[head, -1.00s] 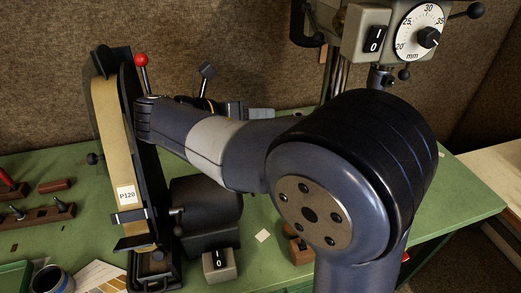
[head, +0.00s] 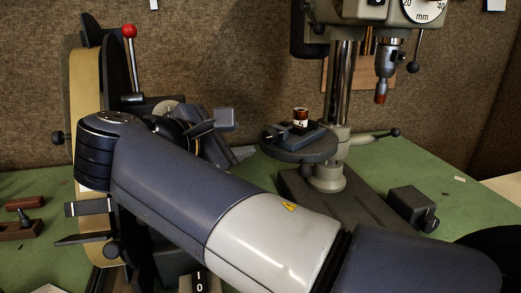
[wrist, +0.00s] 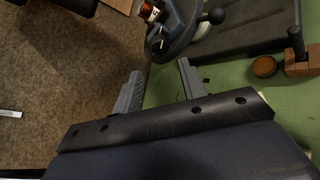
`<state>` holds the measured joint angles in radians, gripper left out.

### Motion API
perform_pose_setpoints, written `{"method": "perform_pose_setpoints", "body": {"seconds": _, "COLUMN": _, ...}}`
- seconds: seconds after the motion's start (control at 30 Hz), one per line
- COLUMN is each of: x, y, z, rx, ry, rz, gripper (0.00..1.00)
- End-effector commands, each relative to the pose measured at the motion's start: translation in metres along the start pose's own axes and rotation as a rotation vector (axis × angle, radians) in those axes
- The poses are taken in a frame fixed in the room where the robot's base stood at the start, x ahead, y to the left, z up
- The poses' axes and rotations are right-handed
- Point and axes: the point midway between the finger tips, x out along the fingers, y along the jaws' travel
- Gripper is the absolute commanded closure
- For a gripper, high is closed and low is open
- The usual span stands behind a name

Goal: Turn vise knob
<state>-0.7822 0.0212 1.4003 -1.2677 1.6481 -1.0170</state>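A small dark vise (head: 306,135) sits on the round drill press table (head: 290,153), with a brown and white cylinder (head: 300,117) upright at it. In the wrist view, a dark knob with a white mark (wrist: 160,41) is on the vise at the top, beside the cylinder (wrist: 149,12). My gripper (wrist: 160,72) is open and empty, its two grey fingers apart, pointing toward the vise knob without touching it. In the head view my gripper (head: 232,130) is left of the table, partly hidden by my wrist.
The drill press column (head: 342,100) and chuck (head: 387,58) stand behind and right of the vise. A lever with a black ball (head: 395,132) sticks out right. A grey block (head: 412,207) is on the green bench. A belt sander (head: 85,130) with a red-ball lever stands left.

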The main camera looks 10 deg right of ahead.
Motion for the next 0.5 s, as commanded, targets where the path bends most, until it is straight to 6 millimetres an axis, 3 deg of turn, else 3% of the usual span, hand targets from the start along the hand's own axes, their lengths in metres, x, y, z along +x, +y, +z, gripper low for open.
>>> {"method": "perform_pose_setpoints", "body": {"seconds": 0.17, "x": 0.018, "y": 0.000, "z": 0.001, "rx": 0.001, "ry": -0.003, "rz": -0.003, "gripper": 0.60}}
{"method": "perform_pose_setpoints", "body": {"seconds": 0.5, "x": 0.075, "y": -0.001, "z": 0.000, "rx": -0.002, "ry": -0.003, "rz": -0.005, "gripper": 0.60}}
